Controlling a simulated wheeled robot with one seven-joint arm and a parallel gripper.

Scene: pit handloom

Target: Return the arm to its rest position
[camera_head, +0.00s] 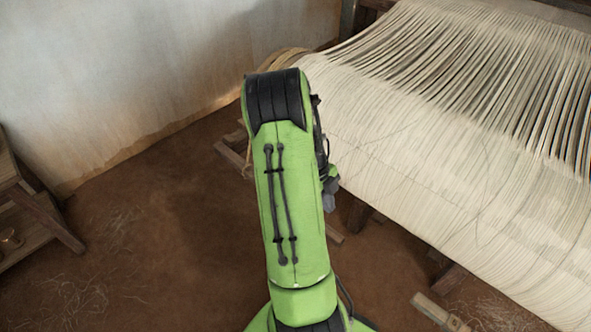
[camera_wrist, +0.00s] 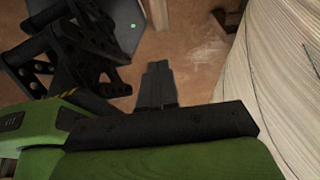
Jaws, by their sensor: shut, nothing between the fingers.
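My green arm rises in the middle of the head view, and its upper link and black elbow hide most of what lies behind them. My gripper (camera_wrist: 157,84) shows in the wrist view as two dark fingers lying together, shut and empty. It hangs above the brown earth floor (camera_wrist: 192,50), touching nothing that I can see. The pale warp threads of the loom (camera_wrist: 285,75) are to the right of the fingers, with a gap between.
The loom's warp sheet (camera_head: 440,130) fills the right side, close to my arm. A plastered wall (camera_head: 150,70) stands at the back left. A wooden bench (camera_head: 35,215) is at the far left. A wooden piece (camera_head: 437,310) lies low right. The floor (camera_head: 170,230) left of my arm is mostly clear.

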